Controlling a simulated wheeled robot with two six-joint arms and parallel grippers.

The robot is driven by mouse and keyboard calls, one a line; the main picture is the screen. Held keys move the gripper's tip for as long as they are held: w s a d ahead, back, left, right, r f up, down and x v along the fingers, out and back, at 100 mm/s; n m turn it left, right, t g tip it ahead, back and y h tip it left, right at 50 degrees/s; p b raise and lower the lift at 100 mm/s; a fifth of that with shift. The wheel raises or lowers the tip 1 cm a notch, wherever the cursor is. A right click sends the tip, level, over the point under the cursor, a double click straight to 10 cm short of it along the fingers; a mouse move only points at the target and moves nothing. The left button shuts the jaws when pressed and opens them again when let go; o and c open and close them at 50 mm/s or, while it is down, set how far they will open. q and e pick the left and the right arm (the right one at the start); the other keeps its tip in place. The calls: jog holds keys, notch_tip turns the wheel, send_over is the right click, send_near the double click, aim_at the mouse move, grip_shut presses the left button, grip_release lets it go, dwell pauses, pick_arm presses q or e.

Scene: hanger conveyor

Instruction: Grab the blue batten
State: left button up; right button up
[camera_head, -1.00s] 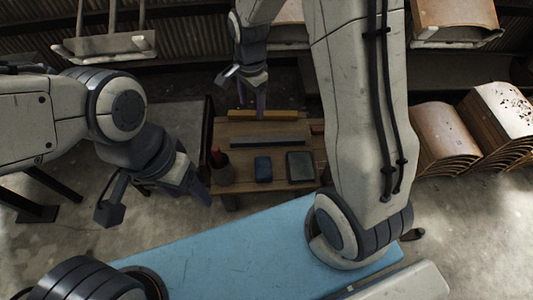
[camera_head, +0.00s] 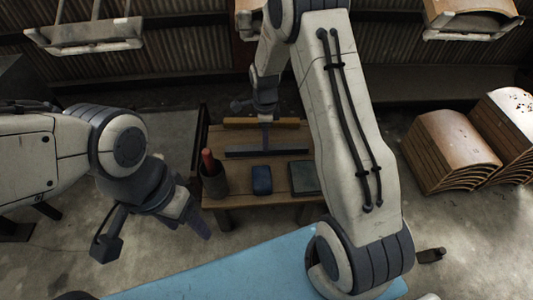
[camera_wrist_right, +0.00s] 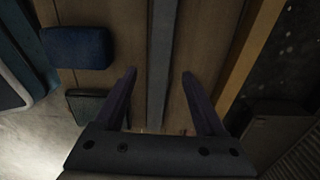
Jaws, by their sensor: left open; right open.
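The blue batten (camera_head: 290,151), a thin dark grey-blue strip, lies crosswise on the wooden table (camera_head: 235,193). My right gripper (camera_head: 265,146) points down at it from the back of the table, with its fingertips near the strip. In the right wrist view the batten (camera_wrist_right: 161,45) runs between the two open fingers of the right gripper (camera_wrist_right: 158,75), with a gap on each side. Contact is not visible. My left gripper (camera_head: 192,215) is open and empty, left of the table and apart from it.
A yellow batten (camera_head: 236,122) lies behind the blue one. Curved wooden stacks (camera_head: 450,150) are on the right. A light-blue surface (camera_head: 235,275) is nearest.

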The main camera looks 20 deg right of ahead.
jog(key=f+b, duration=0.4)
jog(key=f, duration=0.1)
jog(key=shift+s+d+f, duration=0.1)
jog(key=shift+s+d, duration=0.05)
jog(key=shift+d, duration=0.1)
grip_shut()
